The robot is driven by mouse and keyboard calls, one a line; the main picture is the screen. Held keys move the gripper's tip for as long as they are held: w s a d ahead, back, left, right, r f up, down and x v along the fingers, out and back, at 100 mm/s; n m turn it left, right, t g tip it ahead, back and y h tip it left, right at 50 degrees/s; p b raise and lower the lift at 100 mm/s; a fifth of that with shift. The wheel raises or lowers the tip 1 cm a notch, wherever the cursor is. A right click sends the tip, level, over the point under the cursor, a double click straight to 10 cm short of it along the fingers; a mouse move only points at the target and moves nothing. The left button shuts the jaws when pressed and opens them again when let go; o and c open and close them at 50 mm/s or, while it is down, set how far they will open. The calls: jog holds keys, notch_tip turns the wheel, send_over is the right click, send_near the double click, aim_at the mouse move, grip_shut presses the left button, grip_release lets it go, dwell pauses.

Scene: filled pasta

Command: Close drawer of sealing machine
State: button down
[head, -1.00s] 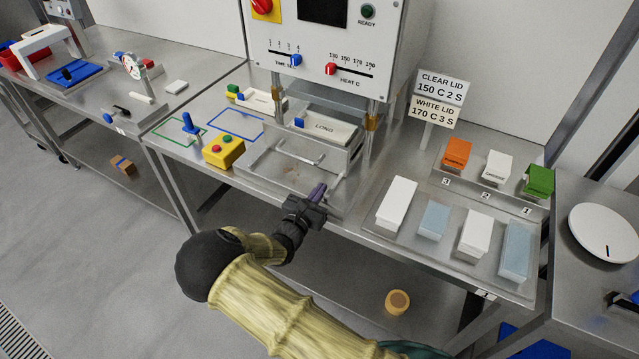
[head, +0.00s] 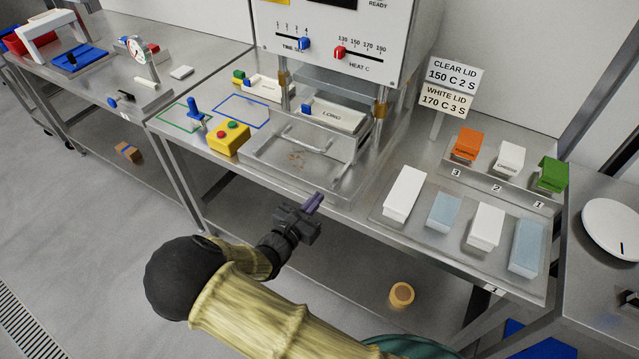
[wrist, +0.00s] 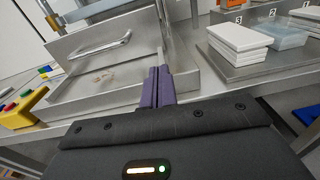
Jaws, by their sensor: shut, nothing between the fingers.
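The sealing machine (head: 340,50) stands at the back of the steel bench. Its metal drawer (head: 283,140) has a bar handle (wrist: 95,48) on its front panel, which stands forward of the machine's posts. My gripper (head: 314,203) is shut and empty, just in front of the bench edge near the tray's front. In the wrist view its purple fingertips (wrist: 157,85) overlap the tray's right part, apart from the handle.
A yellow button box (head: 229,138) and a blue-handled tool (head: 194,110) stand left of the tray. A lid rack (head: 385,215) with white and light-blue stacks is at right. A sign (head: 447,87) stands behind it.

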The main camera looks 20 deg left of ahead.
jog(key=s+d+r+m+g+h, duration=0.1)
jog(key=s+d+m+g+h, duration=0.1)
jog(key=d+m+g, duration=0.7)
jog(key=s+d+m+g+h, duration=0.15)
jog(key=d+m+g, duration=0.3)
jog(key=d, duration=0.95)
jog(key=s+d+r+m+y, duration=0.8)
jog(key=s+d+r+m, duration=0.1)
jog(key=m, duration=1)
jog(key=shift+r+g+y, duration=0.35)
jog(key=shift+r, duration=0.2)
jog(key=shift+s, duration=0.1)
